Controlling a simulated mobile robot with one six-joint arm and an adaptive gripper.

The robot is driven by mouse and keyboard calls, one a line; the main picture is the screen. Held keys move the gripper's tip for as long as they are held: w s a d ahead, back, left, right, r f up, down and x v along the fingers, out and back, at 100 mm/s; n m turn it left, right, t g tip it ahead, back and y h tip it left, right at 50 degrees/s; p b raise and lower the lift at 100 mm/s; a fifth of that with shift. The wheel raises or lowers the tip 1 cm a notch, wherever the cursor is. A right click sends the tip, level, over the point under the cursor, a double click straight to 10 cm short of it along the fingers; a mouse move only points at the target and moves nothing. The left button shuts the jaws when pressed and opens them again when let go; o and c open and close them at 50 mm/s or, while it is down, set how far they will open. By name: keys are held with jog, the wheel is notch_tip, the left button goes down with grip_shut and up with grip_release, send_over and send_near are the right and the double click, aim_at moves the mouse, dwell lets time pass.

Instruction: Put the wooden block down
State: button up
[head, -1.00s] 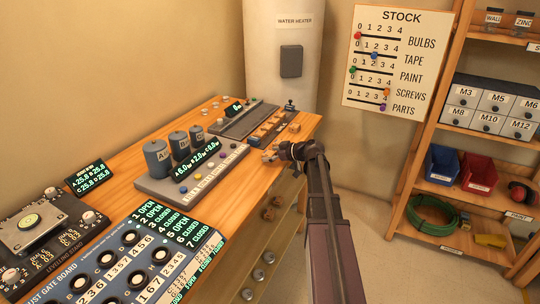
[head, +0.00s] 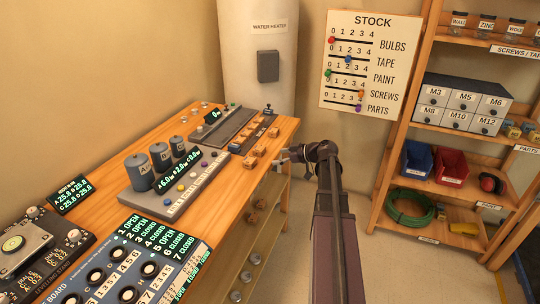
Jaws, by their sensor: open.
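Small wooden blocks stand on the workbench (head: 205,216) near its right edge. One block (head: 249,162) lies nearest my gripper, on the bench top, with another block (head: 258,151) just behind it. A third block (head: 273,132) sits farther back. My gripper (head: 283,156) is open, with no block visible in it. It is just right of the nearest blocks, at the bench's right edge, and appears apart from them. The fingers are small in view, so their exact height is unclear.
A dark tray (head: 262,127) with wooden pieces lies behind the blocks. A grey console with three cylinders (head: 161,157) stands to their left, and a gate board (head: 140,262) is in front. A shelf (head: 400,170) stands at right. Open floor lies between bench and shelf.

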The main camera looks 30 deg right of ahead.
jog(key=shift+s+d+r, duration=0.25)
jog(key=shift+s+d, duration=0.05)
jog(key=shift+s, duration=0.15)
dwell(0.4)
